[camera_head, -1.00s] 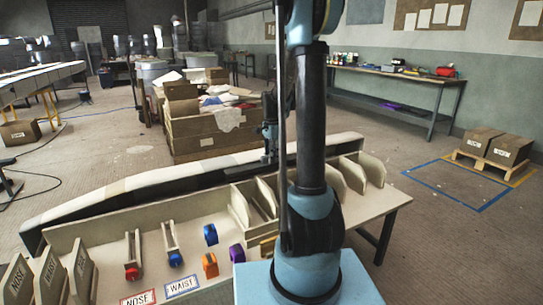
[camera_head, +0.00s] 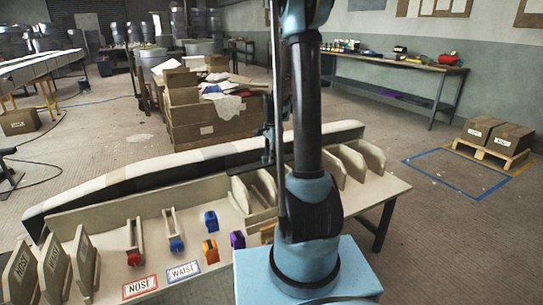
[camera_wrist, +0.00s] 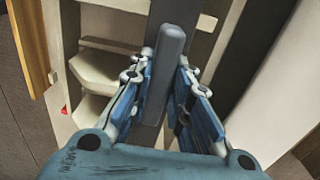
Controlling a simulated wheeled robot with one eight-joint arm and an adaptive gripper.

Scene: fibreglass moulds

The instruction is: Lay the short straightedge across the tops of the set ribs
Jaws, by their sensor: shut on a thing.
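My gripper (camera_wrist: 166,62) is shut on a grey bar, the short straightedge (camera_wrist: 172,42), which stands out between the two blue fingers in the wrist view. In the head view my gripper (camera_head: 267,132) is over the bench, partly hidden by my arm. Pale ribs stand upright along the bench, some left of my arm (camera_head: 241,194) and some right of it (camera_head: 375,157). Pale rib shapes (camera_wrist: 98,70) also lie below and left of the straightedge in the wrist view. I cannot tell whether the straightedge touches any rib.
Labelled ribs (camera_head: 55,268) stand at the bench's left end. NOSE (camera_head: 139,287) and WAIST (camera_head: 184,271) labels, two long clamps and blue, orange and purple blocks (camera_head: 210,248) lie in front. A long pale mould (camera_head: 110,184) runs behind. Boxes on a pallet (camera_head: 492,138) stand right.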

